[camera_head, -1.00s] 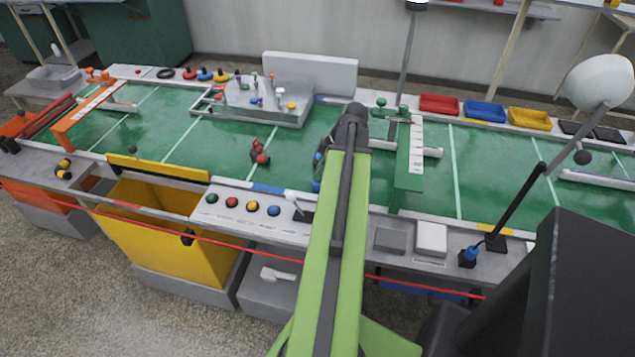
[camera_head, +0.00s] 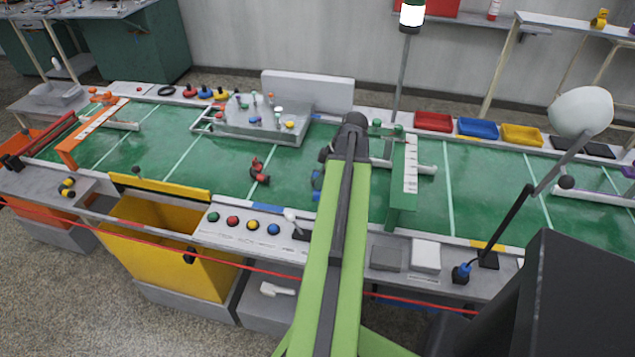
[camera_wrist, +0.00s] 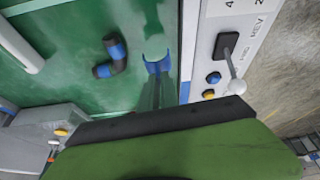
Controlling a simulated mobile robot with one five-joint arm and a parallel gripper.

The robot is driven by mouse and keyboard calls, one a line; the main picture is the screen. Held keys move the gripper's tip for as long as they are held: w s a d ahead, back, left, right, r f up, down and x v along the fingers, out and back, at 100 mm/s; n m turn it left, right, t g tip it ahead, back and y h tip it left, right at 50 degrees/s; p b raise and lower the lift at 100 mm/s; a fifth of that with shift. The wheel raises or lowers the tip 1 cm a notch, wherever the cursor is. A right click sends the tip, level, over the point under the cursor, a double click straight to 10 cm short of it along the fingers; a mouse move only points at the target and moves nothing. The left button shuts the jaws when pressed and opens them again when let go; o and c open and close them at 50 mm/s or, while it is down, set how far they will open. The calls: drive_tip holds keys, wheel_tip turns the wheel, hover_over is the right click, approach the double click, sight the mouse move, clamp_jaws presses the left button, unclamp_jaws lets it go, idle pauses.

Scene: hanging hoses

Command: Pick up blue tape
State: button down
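A dark elbow-shaped hose piece with blue bands (camera_wrist: 111,57) lies on the green mat in the wrist view. In the head view it is partly hidden behind my arm (camera_head: 318,178). A short blue strip (camera_head: 268,208) also marks the table's front edge; I cannot tell which blue thing is the tape. My gripper (camera_wrist: 158,66) appears as a dark stem with two blue tips, centred over the mat. The tips look apart, with green mat between them and nothing held. They are to the right of the elbow piece in the wrist view, not touching it.
A red-ended elbow piece (camera_head: 259,171) lies left of my arm. Coloured buttons (camera_head: 252,225) and a lever (camera_wrist: 232,70) stand on the front edge. A green bridge (camera_head: 403,185) stands right of my arm. A grey block with pegs (camera_head: 262,122) is behind.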

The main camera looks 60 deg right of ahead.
drive_tip(key=s+d+r+p, duration=0.5)
drive_tip(key=s+r, duration=0.1)
drive_tip(key=s, duration=0.3)
drive_tip(key=shift+s+d, duration=0.2)
drive_tip(key=shift+d, duration=0.15)
drive_tip(key=shift+r, duration=0.15)
idle(0.4)
